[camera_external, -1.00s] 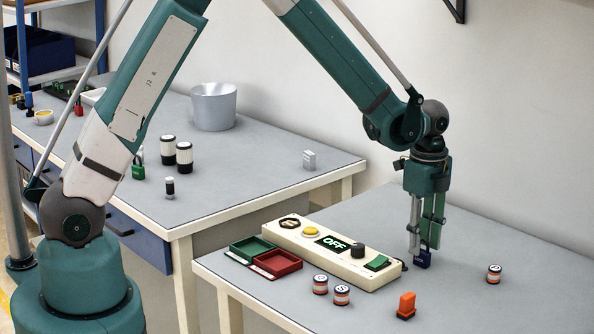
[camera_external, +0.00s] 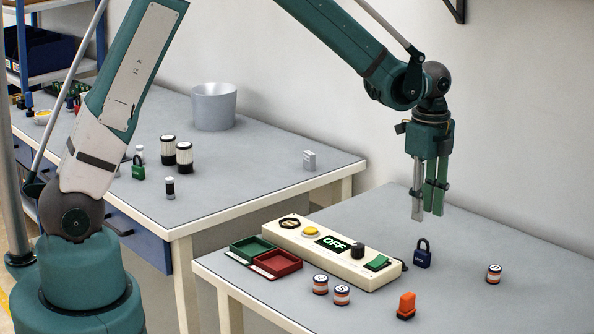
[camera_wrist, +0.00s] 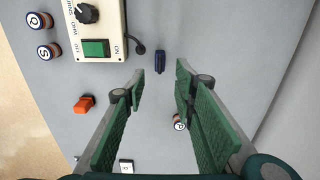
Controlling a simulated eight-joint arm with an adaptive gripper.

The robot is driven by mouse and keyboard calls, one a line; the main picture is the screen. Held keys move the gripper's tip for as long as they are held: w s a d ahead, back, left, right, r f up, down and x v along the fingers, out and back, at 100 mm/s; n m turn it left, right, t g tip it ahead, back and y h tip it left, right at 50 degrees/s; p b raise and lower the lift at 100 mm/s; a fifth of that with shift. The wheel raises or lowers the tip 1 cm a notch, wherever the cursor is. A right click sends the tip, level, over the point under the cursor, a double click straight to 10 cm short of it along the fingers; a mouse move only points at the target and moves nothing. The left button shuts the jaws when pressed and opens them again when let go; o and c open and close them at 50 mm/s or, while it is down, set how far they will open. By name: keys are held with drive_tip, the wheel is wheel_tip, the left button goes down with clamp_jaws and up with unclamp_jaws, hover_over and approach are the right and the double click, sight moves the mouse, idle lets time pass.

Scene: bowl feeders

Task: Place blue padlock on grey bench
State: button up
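The blue padlock (camera_external: 422,254) stands upright with its shackle on top, on the grey bench (camera_external: 460,290) in front, just right of the control box. In the wrist view the blue padlock (camera_wrist: 160,62) shows from above, beyond and between the fingertips. My gripper (camera_external: 431,214) is above and slightly behind the padlock, apart from it, with nothing held. In the wrist view my gripper (camera_wrist: 158,88) has its green finger pads spread apart and empty.
Another bench (camera_external: 240,160) stands behind at left.

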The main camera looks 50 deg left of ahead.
idle(0.4)
drive_tip(key=s+a+r+n+t, duration=0.2)
drive_tip(key=s+a+r+n, duration=0.2)
drive_tip(key=s+a+r, duration=0.3)
drive_tip(key=s+a+r+n+t, duration=0.1)
drive_tip(key=s+a+r+n, duration=0.4)
drive_tip(key=r, duration=0.5)
drive_tip(key=s+a+r+n+t, duration=0.1)
drive_tip(key=s+a+n, duration=0.3)
drive_tip(key=s, duration=0.7)
drive_tip(key=s+a+r+n+t, duration=0.1)
drive_tip(key=s+a+n+t, duration=0.2)
drive_tip(key=s+a+n, duration=0.2)
drive_tip(key=s+a, duration=0.3)
drive_tip(key=s, duration=0.3)
drive_tip(key=shift+s+a+r, duration=0.2)
drive_tip(key=shift+s+a, duration=0.05)
drive_tip(key=shift+s, duration=0.1)
drive_tip(key=shift+f, duration=0.15)
wheel_tip(320, 180, down, 15)
drive_tip(key=b, duration=1.5)
